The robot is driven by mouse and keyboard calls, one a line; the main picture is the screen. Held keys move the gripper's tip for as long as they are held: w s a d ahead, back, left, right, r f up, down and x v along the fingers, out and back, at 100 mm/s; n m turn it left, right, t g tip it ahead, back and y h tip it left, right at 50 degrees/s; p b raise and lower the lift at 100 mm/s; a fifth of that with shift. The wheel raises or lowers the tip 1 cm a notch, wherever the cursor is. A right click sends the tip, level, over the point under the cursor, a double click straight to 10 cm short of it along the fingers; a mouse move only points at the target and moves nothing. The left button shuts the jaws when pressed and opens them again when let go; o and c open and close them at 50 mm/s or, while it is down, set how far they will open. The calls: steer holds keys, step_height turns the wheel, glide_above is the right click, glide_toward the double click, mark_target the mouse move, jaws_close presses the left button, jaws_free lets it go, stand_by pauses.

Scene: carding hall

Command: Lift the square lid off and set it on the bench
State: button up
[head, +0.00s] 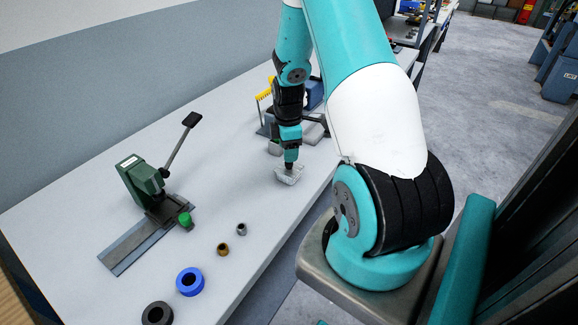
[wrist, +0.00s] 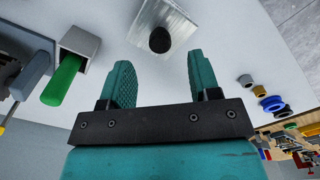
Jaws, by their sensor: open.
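The square lid (wrist: 178,18) is a silvery metal plate with a dark round knob (wrist: 160,40) on top. In the head view it shows as a small grey square piece (head: 289,177) near the bench's right edge, directly below my gripper (head: 290,163). In the wrist view my gripper (wrist: 160,60) is open, with its two teal fingers apart. The knob appears between and just beyond the fingertips, and nothing is held. The far part of the lid is cut off by the picture edge, and I cannot tell what lies under it.
A grey square holder (wrist: 80,42) with a green handle stands close beside the lid. On the bench (head: 75,215) are a green lever press (head: 138,180), a blue ring (head: 190,281), a black ring (head: 157,314) and small metal bushings (head: 223,249). Bench between lid and press is clear.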

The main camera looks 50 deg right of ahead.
mark_target(289, 166)
steer(key=shift+f+p, duration=1)
steer(key=shift+f, duration=1.5)
steer(key=c, duration=1)
